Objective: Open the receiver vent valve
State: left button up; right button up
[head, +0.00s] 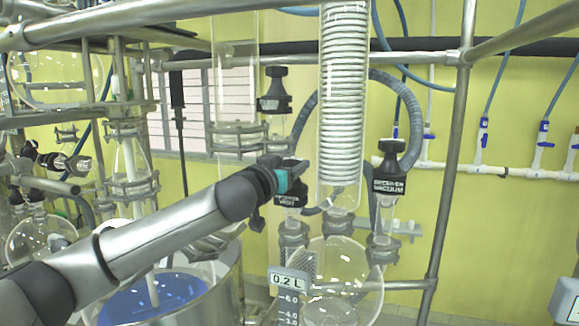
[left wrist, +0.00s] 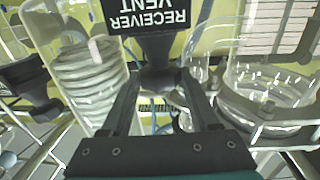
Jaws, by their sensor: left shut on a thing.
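The receiver vent valve (head: 290,200) is black with a white-lettered label and stands on a left neck above the round glass receiver flask (head: 345,285). My left gripper (head: 296,170) is at the top of this valve and covers its handle in the head view. In the left wrist view the RECEIVER VENT label (left wrist: 148,18) appears upside down, and the two fingers of the left gripper (left wrist: 158,85) are shut on the black handle below it. How far the handle is turned cannot be told. My right gripper is not in view.
The similar receiver vacuum valve (head: 388,184) stands to the right. A glass condenser with a coil (head: 343,95) rises just behind and right of the gripper. Another black valve (head: 275,90) is above. A metal post (head: 452,160) stands farther right.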

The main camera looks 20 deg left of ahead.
pick_arm(q)
jog(key=shift+d+f+n+y+b, duration=0.15)
jog(key=shift+n+y+b, duration=0.25)
jog(key=shift+y+b, duration=0.2)
jog(key=shift+d+f+n+y+b, duration=0.1)
jog(key=shift+n+y+b, duration=0.35)
jog(key=shift+y, duration=0.25)
jog(key=shift+d+n+y+b, duration=0.1)
jog(key=shift+n+y+b, duration=0.5)
jog(key=shift+y, duration=0.3)
jog(key=n+y+b, duration=0.1)
jog(key=y, duration=0.1)
jog(key=n+y+b, duration=0.1)
jog(key=y, duration=0.1)
jog(key=shift+d+n+g, duration=0.2)
jog(key=shift+n+g, duration=0.05)
jog(key=shift+g, duration=0.15)
jog(key=shift+w+d+r+n+g+y+b, duration=0.1)
jog(key=shift+n+g+y+b, duration=0.25)
jog(key=shift+n+y, duration=0.3)
jog(key=shift+w+r+n+g+y+b, duration=0.15)
jog(key=shift+n+g+y, duration=0.3)
jog(key=shift+y, duration=0.4)
jog(key=shift+s+y, duration=0.1)
jog(key=shift+y, duration=0.2)
jog(key=o, duration=1.1)
jog(key=shift+o, duration=1.4)
jog(key=shift+s, duration=0.1)
